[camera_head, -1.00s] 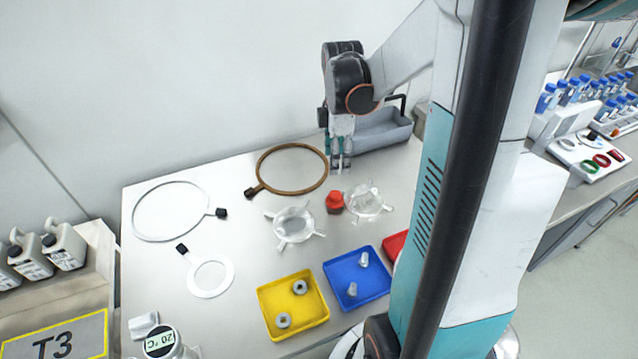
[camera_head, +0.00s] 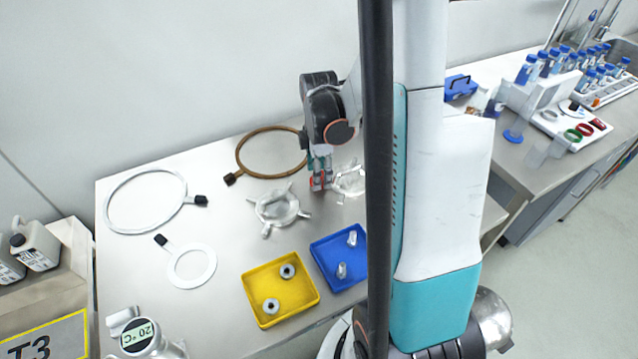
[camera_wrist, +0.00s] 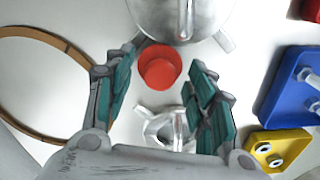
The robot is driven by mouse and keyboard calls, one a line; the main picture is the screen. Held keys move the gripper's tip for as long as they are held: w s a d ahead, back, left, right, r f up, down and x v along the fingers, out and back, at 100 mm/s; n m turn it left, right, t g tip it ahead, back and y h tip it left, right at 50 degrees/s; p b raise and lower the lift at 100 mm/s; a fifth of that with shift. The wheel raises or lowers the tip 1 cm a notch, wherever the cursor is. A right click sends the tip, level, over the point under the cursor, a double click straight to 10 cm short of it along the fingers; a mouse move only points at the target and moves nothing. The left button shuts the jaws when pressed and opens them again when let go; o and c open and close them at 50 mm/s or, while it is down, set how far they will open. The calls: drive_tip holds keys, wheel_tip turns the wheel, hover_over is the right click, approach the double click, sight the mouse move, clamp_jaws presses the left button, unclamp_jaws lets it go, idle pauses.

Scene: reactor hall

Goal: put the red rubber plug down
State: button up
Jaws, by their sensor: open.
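The red rubber plug (camera_wrist: 160,68) stands on the pale bench top between two clear glass pieces. In the head view the plug (camera_head: 317,183) is mostly covered by my fingers. My gripper (camera_wrist: 162,80) is open, with one teal-padded finger on each side of the plug. In the head view my gripper (camera_head: 320,180) points down at the plug from above. I see gaps between the plug and both fingers in the wrist view.
Glass pieces (camera_head: 277,206) and (camera_head: 348,180) stand close on both sides. A brown ring (camera_head: 240,160) lies behind left, a white ring (camera_head: 110,205) further left. A yellow tray (camera_head: 249,290) and a blue tray (camera_head: 335,266) stand in front.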

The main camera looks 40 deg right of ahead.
drive_tip(key=shift+f, duration=0.4)
drive_tip(key=shift+r, duration=0.1)
drive_tip(key=c, duration=1.1)
drive_tip(key=shift+c, duration=0.2)
